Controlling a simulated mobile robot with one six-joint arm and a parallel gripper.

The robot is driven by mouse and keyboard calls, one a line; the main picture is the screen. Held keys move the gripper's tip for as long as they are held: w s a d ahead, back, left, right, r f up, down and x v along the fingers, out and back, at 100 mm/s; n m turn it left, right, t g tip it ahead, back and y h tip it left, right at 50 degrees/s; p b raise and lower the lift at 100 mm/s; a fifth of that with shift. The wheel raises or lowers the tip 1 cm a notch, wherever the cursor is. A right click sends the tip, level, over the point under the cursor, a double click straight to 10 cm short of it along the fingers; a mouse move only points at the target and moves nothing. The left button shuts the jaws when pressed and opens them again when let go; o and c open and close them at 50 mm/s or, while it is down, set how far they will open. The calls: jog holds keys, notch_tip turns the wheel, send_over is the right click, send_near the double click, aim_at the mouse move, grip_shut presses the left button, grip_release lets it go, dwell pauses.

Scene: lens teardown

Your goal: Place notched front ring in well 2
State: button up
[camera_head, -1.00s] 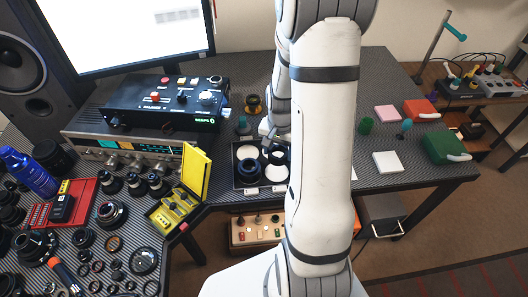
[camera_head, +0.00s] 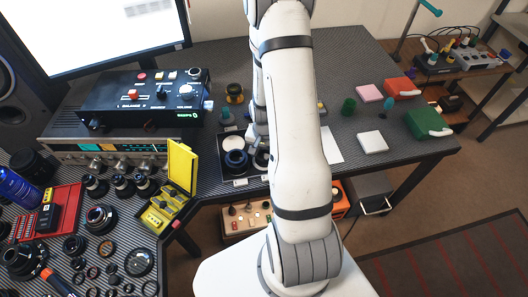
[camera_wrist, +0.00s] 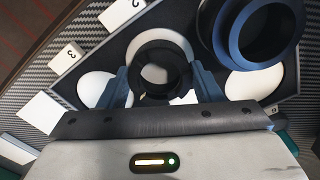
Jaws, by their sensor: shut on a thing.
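My gripper (camera_wrist: 163,88) shows in the wrist view, its two blue fingers shut on a dark ring, the notched front ring (camera_wrist: 141,80). The ring is above the black welled tray (camera_wrist: 215,98), over a white round well floor that shows through its opening. I cannot tell whether it touches the tray, and I see no notch clearly. White number tags (camera_wrist: 68,57) stand along the tray's edge. The tray also shows in the head view (camera_head: 224,172), partly behind my arm, which hides the fingers and ring there.
A blue-black lens barrel (camera_wrist: 250,40) stands in the tray close beside the ring; it also shows in the head view (camera_head: 236,159). A yellow open case (camera_head: 181,168) stands left of the tray. Black lens parts crowd the left bench. A white block (camera_head: 372,141) lies to the right.

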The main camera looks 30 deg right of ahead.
jog(key=shift+f, duration=0.2)
jog(key=o, duration=1.3)
jog(key=shift+r, duration=0.1)
jog(key=shift+r, duration=0.1)
notch_tip(320, 180, up, 12)
jog(key=b, duration=0.1)
jog(key=s+a+r+n+t, duration=0.1)
jog(key=s+a+r+n, duration=0.2)
jog(key=r, duration=0.3)
jog(key=s+a+r+n+t, duration=0.1)
jog(key=s+a+r+n, duration=0.2)
jog(key=s+a+r, duration=0.2)
jog(key=s+a+r+n+t, duration=0.1)
jog(key=s+a+r, duration=0.3)
jog(key=r, duration=0.4)
jog(key=shift+s+n, duration=0.25)
jog(key=shift+n, duration=0.65)
